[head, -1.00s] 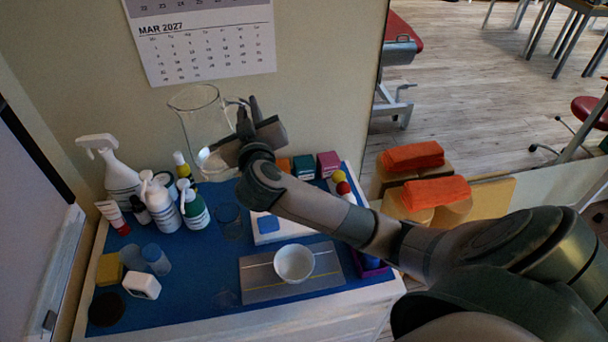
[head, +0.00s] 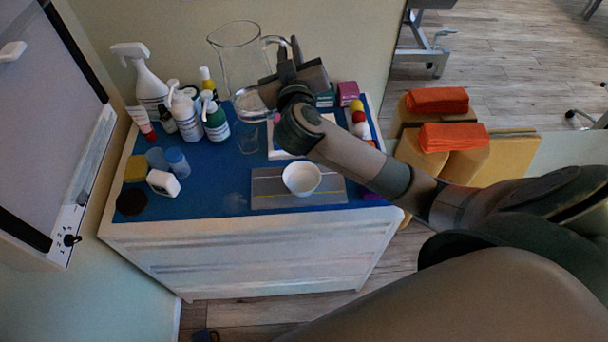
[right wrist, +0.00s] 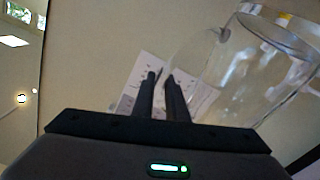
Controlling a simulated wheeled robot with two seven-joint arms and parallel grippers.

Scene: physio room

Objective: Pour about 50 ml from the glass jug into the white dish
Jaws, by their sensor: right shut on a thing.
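The clear glass jug (head: 238,60) is held up above the back of the blue-topped cabinet, a little liquid showing at its bottom. My right gripper (head: 288,55) is shut on the jug's handle at its right side. In the right wrist view the two fingers (right wrist: 164,90) are close together, with the jug (right wrist: 255,75) to their right. The white dish (head: 301,180) stands on a grey mat (head: 265,190), in front of and below the jug and apart from it. Its inside looks empty from here. My left gripper is not in view.
A white spray bottle (head: 145,80) and several pump bottles stand at the back left. A clear glass (head: 246,138) stands below the jug. A white timer (head: 163,183), blue cups (head: 176,162) and a yellow sponge (head: 135,168) are at the left. Coloured boxes (head: 348,93) stand at the back right.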

